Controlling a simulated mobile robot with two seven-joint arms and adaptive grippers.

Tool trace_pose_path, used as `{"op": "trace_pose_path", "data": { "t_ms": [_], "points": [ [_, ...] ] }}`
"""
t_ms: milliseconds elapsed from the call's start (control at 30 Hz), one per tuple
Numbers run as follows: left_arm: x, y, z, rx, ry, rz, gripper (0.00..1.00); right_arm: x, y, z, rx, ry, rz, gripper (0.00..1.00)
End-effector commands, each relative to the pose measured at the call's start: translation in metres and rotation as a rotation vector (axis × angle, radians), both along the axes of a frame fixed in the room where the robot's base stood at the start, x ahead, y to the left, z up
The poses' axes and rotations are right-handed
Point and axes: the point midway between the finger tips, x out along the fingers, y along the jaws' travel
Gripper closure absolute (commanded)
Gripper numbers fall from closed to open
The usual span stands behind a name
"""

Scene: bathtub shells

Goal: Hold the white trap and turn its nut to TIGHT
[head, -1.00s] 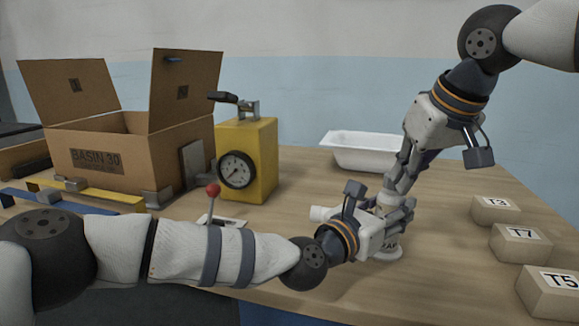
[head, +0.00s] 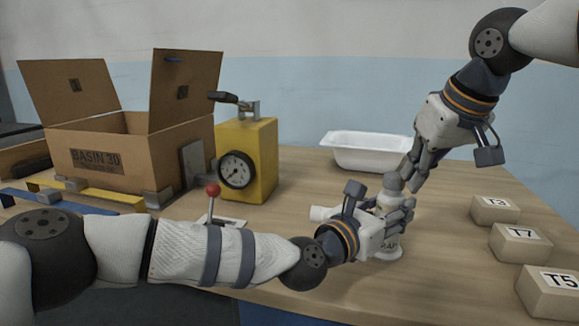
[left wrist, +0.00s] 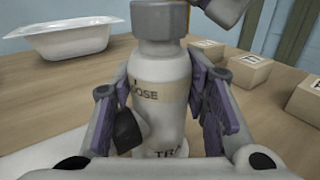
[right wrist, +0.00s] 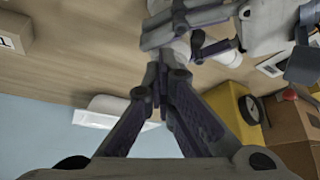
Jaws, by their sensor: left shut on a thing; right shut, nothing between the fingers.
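The white trap (head: 389,251) stands upright on the table with its grey nut (head: 392,183) on top. My left gripper (head: 405,213) is shut around the trap's body. In the left wrist view the trap's body (left wrist: 165,70) is between the fingers, under the grey nut (left wrist: 158,20). A band on it shows the letters "OSE", the rest hidden. My right gripper (head: 411,183) is shut and empty, its fingertips close to the right side of the nut. In the right wrist view the right fingertips (right wrist: 163,62) are together. I cannot tell whether they touch the nut.
A white basin (head: 365,153) stands behind the trap. Blocks T3 (head: 495,212), T7 (head: 520,246) and T5 (head: 548,292) line the right side. A yellow gauge box (head: 262,160), an open carton (head: 100,160) and a red-knobbed lever (head: 212,190) are on the left.

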Motion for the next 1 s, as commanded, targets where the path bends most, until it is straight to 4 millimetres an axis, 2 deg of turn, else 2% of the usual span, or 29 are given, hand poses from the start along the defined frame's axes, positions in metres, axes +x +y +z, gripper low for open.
{"op": "trace_pose_path", "data": {
  "t_ms": [33, 333, 700, 1000],
  "points": [
    [-0.001, -0.001, 0.001, -0.002, -0.003, -0.004, 0.92, -0.001, -0.001, -0.005, -0.003, 0.012, 0.0, 1.0],
    [-0.001, -0.001, 0.001, -0.002, -0.002, -0.003, 0.92, -0.008, -0.004, -0.004, -0.001, 0.011, 0.001, 1.0],
    [0.0, -0.001, 0.001, -0.001, -0.001, -0.001, 0.92, -0.007, -0.004, 0.052, -0.001, 0.003, 0.0, 1.0],
    [0.0, 0.0, 0.001, -0.001, -0.001, 0.0, 0.92, -0.008, -0.003, 0.059, 0.001, 0.003, 0.002, 1.0]
  ]
}}
